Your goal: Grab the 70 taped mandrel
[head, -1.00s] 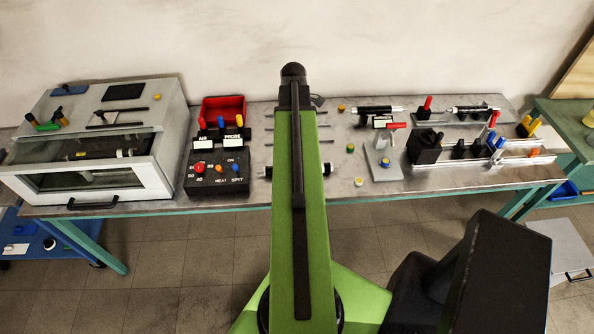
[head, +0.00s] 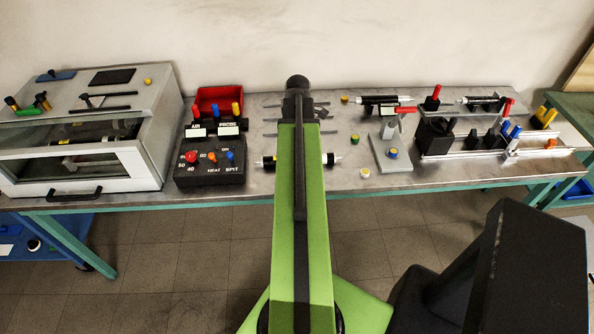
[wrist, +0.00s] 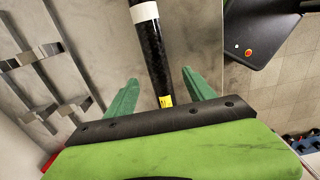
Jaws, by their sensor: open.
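A black mandrel (wrist: 151,50) with a white band and a small yellow label near its lower end lies on the grey bench in the wrist view. I cannot read a size on it. My gripper (wrist: 160,76) is open, its green fingers on either side of the mandrel with gaps showing. In the head view my arm covers the middle of a black mandrel (head: 329,160) and hides my gripper; a yellow band and a pale end show. Another black mandrel (head: 378,100) lies further back to the right.
A control box (head: 210,172) and a red bin (head: 218,102) stand left of my arm, with an oven (head: 90,130) beyond. A toggle clamp stand (head: 391,155) and a rail fixture (head: 470,150) are to the right. Thin metal rods lie near the arm.

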